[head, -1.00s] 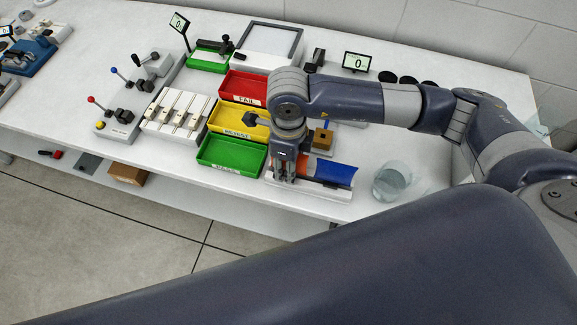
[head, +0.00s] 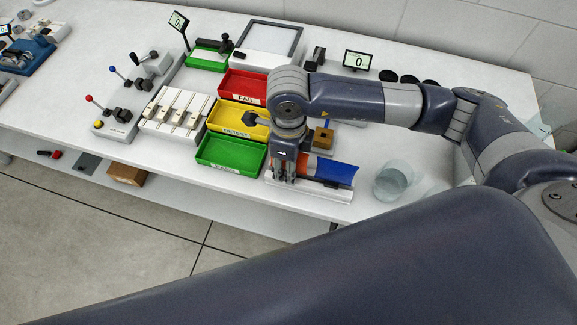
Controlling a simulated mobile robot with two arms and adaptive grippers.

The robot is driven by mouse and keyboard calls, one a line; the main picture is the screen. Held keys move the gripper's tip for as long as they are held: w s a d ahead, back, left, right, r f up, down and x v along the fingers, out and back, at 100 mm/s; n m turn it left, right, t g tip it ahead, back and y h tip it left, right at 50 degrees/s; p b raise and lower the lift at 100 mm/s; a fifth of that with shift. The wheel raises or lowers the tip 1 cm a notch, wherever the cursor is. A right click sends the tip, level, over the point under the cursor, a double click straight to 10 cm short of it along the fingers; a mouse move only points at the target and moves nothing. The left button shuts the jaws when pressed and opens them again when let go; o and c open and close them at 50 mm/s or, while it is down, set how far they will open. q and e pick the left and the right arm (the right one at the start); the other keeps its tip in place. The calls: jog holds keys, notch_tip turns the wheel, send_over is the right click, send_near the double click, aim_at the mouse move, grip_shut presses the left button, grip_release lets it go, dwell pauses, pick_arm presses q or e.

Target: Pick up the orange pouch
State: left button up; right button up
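An orange patch (head: 308,164), likely the orange pouch, shows just right of my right gripper (head: 284,178), beside a curved blue piece (head: 337,173). The gripper hides part of it, so its full outline is unclear. Both sit over a pale, long base (head: 322,195) near the table's front edge. My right gripper points down at the left end of this base. Its fingers are small and partly merged with what is behind them, so I cannot tell whether they hold anything. My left gripper is not in view.
Left of the gripper are a green tray (head: 230,165), a yellow tray (head: 222,121) and a red tray (head: 240,85). A clear cup (head: 390,184) stands to the right. A small brown block (head: 323,138) is behind the base. Lever fixtures stand further left.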

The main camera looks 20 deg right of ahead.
grip_shut()
jog(key=shift+s, duration=0.1)
